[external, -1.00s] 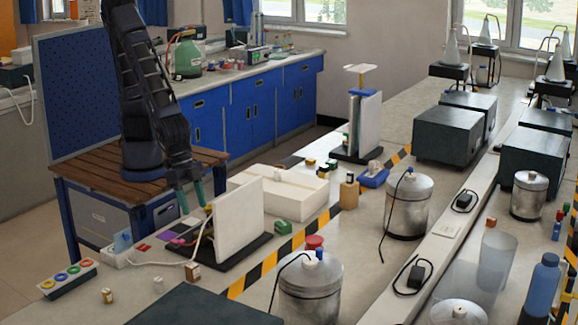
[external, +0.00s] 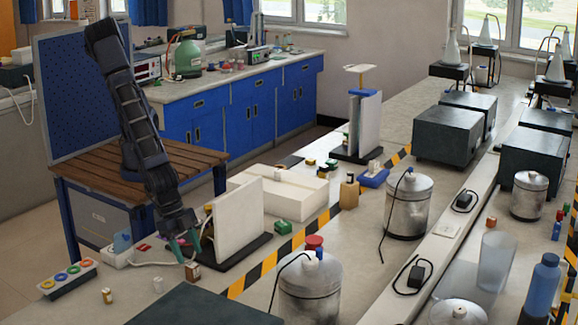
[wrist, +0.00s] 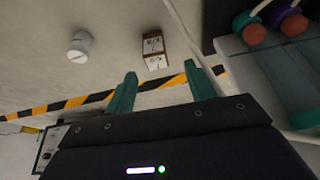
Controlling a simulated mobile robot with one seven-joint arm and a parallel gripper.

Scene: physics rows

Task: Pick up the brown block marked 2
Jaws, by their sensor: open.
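A small brown block (external: 193,272) with white faces stands on the bench by the front of the white upright panel. In the wrist view the same block (wrist: 154,49) shows brown edges and dark marks on white labels; I cannot clearly read the number. My gripper (external: 187,248) is just above and behind it in the external view, pointing down. In the wrist view my gripper (wrist: 160,76) has its two green fingers spread apart with nothing between them. The block lies beyond the fingertips, between their lines, not visibly touched.
A white cable runs beside the block to a white panel (external: 238,222) on a dark base. A small white cylinder (wrist: 80,45) stands nearby. A dark slab (external: 205,307) lies in front. A metal canister (external: 311,287) stands right, past black-and-yellow tape.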

